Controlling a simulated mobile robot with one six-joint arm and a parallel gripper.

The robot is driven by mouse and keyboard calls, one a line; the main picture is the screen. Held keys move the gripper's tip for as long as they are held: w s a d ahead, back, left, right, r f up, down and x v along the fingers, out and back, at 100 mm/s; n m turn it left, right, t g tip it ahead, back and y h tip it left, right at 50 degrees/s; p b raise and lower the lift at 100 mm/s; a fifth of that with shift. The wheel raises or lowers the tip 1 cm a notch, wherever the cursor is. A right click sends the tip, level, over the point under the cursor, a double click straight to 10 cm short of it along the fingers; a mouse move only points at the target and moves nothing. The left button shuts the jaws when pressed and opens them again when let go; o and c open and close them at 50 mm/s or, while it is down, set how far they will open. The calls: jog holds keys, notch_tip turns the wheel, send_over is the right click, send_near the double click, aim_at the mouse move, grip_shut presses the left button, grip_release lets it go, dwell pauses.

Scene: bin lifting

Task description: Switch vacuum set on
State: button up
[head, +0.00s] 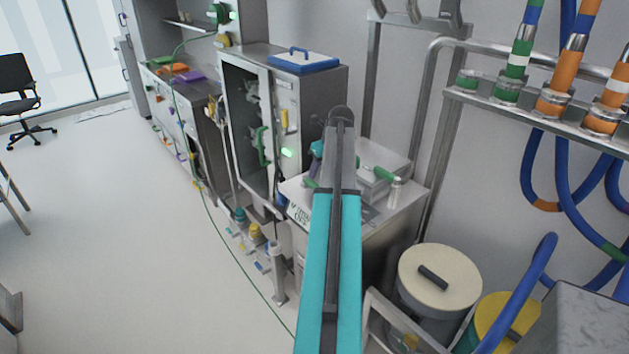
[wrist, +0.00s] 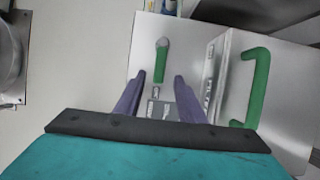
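The vacuum set appears to be the low steel cabinet (head: 405,205) under my arm in the head view. A green lever (wrist: 160,66) with a round grey end lies on this top, just beyond my fingertips. Small dark labels (wrist: 156,108) sit below it, too blurred to read. My gripper (wrist: 159,76) is open and empty, its two purple fingers on either side of the lever's lower end. I cannot tell whether they touch it. In the head view my arm hides most of this spot.
A raised steel box with a green handle (wrist: 257,88) stands close to the right of my fingers. A taller steel cabinet (head: 290,105) with a blue-edged lid stands behind. Lidded bins (head: 440,278) and blue hoses (head: 560,170) are at right.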

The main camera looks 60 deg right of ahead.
aim_at(314, 183)
jog(key=shift+p+x, duration=0.75)
jog(key=shift+x, duration=2.75)
grip_shut()
